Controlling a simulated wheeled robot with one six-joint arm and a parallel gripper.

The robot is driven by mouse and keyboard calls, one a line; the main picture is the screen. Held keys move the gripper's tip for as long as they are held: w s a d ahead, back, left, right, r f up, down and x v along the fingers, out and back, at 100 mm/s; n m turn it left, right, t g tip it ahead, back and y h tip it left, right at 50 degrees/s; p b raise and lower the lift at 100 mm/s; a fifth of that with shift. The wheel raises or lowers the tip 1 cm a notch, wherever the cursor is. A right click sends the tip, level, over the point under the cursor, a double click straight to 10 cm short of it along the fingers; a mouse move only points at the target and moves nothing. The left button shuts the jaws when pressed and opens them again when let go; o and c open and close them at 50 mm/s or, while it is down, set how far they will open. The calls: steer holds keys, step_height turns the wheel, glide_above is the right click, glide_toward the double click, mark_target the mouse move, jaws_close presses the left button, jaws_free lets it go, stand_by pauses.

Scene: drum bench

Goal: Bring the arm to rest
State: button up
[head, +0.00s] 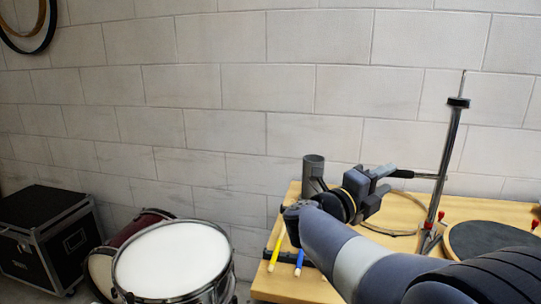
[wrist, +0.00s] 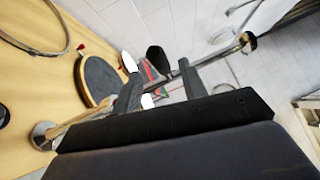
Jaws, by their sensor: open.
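My gripper (head: 388,180) is over the wooden bench (head: 452,208) in the head view, its fingers pointing right towards an upright metal stand (head: 445,165). The jaws are open and I see nothing held between them. In the wrist view the two dark fingers of my gripper (wrist: 160,82) stand apart. The stand's rod (wrist: 213,60) runs slantwise behind the fingers there; I cannot tell how close it is. My arm reaches in from the lower right of the head view and hides part of the bench.
A grey cup (head: 313,170) stands left of my gripper. A yellow stick (head: 277,248) and a blue one (head: 299,262) lie at the bench's left. A hoop (head: 412,232) and dark round pad (head: 490,240) are on the bench. A white-topped drum (head: 172,260) and black case (head: 40,232) stand left.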

mark_target(400, 177)
steer(key=x, duration=0.6)
steer(key=shift+w+d+f, duration=0.15)
steer(key=shift+d+f, duration=0.05)
steer(key=shift+d, duration=0.05)
steer(key=shift+a+f, duration=0.1)
steer(key=shift+f, duration=0.4)
